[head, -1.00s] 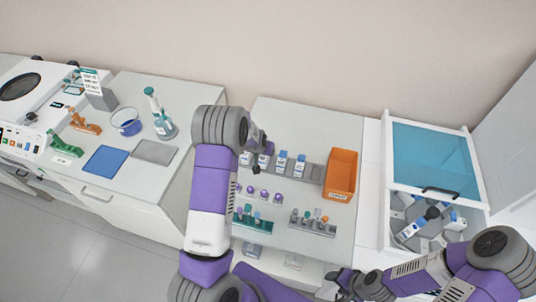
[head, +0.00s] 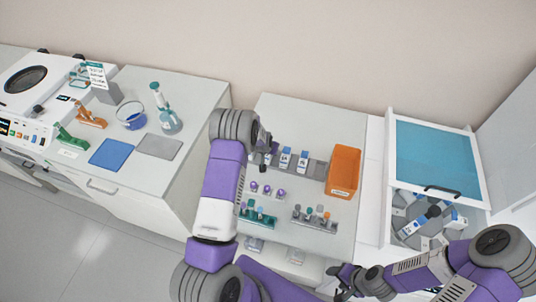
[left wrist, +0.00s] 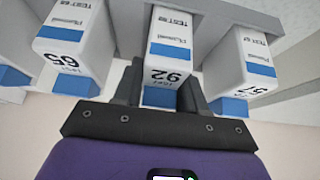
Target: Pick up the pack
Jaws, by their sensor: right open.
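Several white packs with blue bands stand side by side in a grey rack (head: 317,170) on the middle counter in the head view. My left gripper (head: 263,147) is at the left part of this row, partly covered by its own wrist. In the left wrist view, its dark fingers (left wrist: 160,90) lie on either side of the blue end of a pack marked 92 (left wrist: 170,50). Whether they press on it cannot be told. Packs marked 65 (left wrist: 75,45) and 57 (left wrist: 243,62) stand on either side. My right gripper (head: 345,281) is open at the lower right, away from the packs.
An orange bin (head: 344,171) stands right of the rack. Small tube racks, one green (head: 259,217) and one grey (head: 315,218), are in front. A blue-lidded cabinet with an open compartment (head: 437,160) is further right. The left counter holds blue and grey mats.

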